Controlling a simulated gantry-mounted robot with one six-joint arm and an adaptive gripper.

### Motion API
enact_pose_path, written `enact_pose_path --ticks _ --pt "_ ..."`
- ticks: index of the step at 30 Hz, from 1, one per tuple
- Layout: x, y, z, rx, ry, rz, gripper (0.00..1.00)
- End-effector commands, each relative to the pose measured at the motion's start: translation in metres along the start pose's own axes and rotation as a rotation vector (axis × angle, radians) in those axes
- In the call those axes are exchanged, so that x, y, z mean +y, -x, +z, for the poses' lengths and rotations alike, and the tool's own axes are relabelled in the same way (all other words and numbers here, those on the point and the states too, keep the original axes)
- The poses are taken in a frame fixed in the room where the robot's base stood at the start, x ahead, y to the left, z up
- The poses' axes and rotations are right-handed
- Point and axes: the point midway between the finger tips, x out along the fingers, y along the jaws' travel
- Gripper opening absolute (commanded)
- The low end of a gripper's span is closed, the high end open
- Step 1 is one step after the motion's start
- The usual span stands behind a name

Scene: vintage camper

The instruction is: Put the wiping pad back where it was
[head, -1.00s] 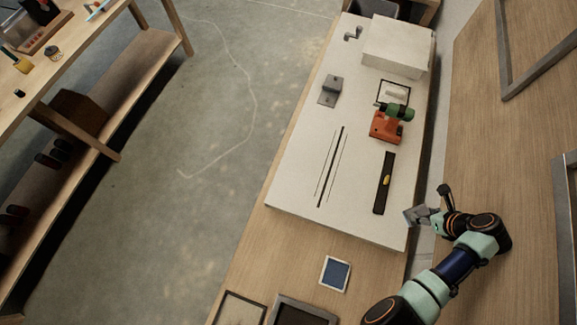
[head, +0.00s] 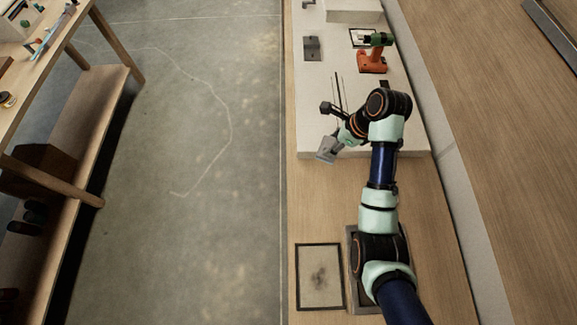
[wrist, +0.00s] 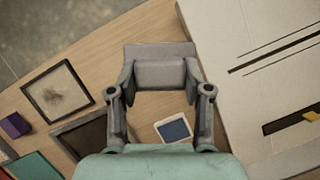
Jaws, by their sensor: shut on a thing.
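My gripper (wrist: 160,84) is shut on a grey block that looks like the wiping pad (wrist: 160,50). The pad is held crosswise between the fingertips, above the wooden bench top. In the head view, my gripper (head: 338,143) and the pad (head: 326,151) are over the near-left end of the white board. A black-framed panel with a dark smudge (head: 320,279) lies on the bench; it also shows at the left of the wrist view (wrist: 58,92). A dark framed tray (wrist: 82,133) is beside it, partly hidden by my arm in the head view.
A small blue square with a pale border (wrist: 174,129) lies on the bench in the wrist view. Bare wood (head: 318,200) lies between board and smudged panel.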

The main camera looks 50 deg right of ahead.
Motion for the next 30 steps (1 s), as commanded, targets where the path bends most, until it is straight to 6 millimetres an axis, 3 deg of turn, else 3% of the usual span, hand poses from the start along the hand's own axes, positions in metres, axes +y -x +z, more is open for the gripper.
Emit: enact_pose_path --ticks 8,11,21,25,30 --pt "0.002 -0.002 -0.003 0.002 -0.003 0.001 0.05" --pt "0.003 -0.021 -0.011 0.002 -0.003 0.003 0.05" --pt "0.003 -0.119 -0.052 0.003 -0.003 0.003 0.05" --pt "0.002 -0.139 -0.060 0.002 -0.002 0.001 0.05" --pt "0.002 -0.144 -0.062 0.001 -0.001 -0.001 0.05"
